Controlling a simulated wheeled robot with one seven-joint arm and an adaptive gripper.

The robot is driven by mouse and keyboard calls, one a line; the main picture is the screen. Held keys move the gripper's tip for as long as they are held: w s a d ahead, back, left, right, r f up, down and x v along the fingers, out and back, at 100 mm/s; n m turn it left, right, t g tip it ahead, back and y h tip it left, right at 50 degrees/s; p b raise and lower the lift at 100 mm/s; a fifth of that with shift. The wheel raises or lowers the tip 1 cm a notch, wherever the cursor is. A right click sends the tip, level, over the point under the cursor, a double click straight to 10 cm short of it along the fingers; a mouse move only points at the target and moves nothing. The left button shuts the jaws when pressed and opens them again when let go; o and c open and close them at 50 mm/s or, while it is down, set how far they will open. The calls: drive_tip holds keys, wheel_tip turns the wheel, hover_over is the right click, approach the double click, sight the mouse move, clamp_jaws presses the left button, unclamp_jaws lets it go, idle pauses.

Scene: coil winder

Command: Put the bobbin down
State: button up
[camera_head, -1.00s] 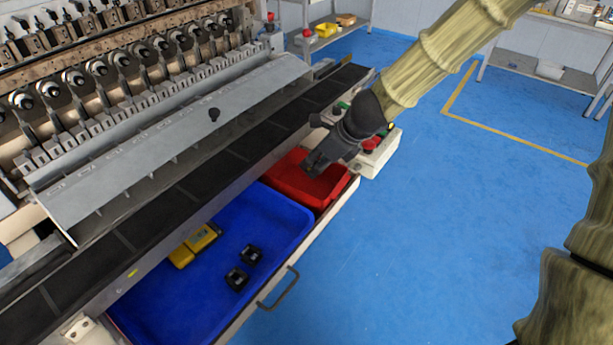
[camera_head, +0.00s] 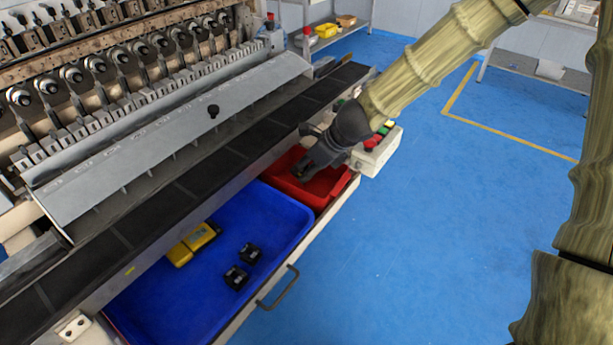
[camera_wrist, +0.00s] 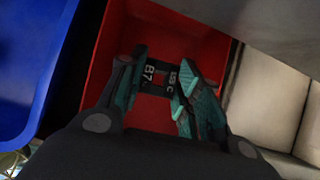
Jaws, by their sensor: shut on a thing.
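My gripper (camera_wrist: 157,95) is shut on a black bobbin (camera_wrist: 157,76) with white markings, seen between its teal fingers in the wrist view. In the head view my gripper (camera_head: 300,172) points down over the red tray (camera_head: 326,191), at its left part. The red tray also fills the middle of the wrist view (camera_wrist: 190,40). The bobbin is hard to make out in the head view. I cannot tell whether it touches the tray floor.
A blue tray (camera_head: 165,300) left of the red one holds two black bobbins (camera_head: 243,265) and a yellow tool (camera_head: 194,244). A drawer handle (camera_head: 280,288) sticks out in front. The machine's dark rail (camera_head: 150,220) runs behind the trays. A button box (camera_head: 378,152) stands at right.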

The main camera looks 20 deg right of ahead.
sight(307, 186)
drive_tip(key=shift+f+b, duration=0.35)
drive_tip(key=shift+f, duration=1.15)
drive_tip(key=shift+f, duration=0.2)
drive_tip(key=o, duration=1)
drive_tip(key=shift+r, duration=0.1)
drive_tip(key=shift+r, duration=0.1)
drive_tip(key=shift+s+d+r, duration=0.15)
drive_tip(key=shift+d+r, duration=0.05)
drive_tip(key=shift+r, duration=0.3)
drive_tip(key=p+v, duration=0.3)
drive_tip(key=v, duration=0.8)
drive_tip(key=shift+s+f, duration=0.1)
drive_tip(key=shift+f, duration=0.05)
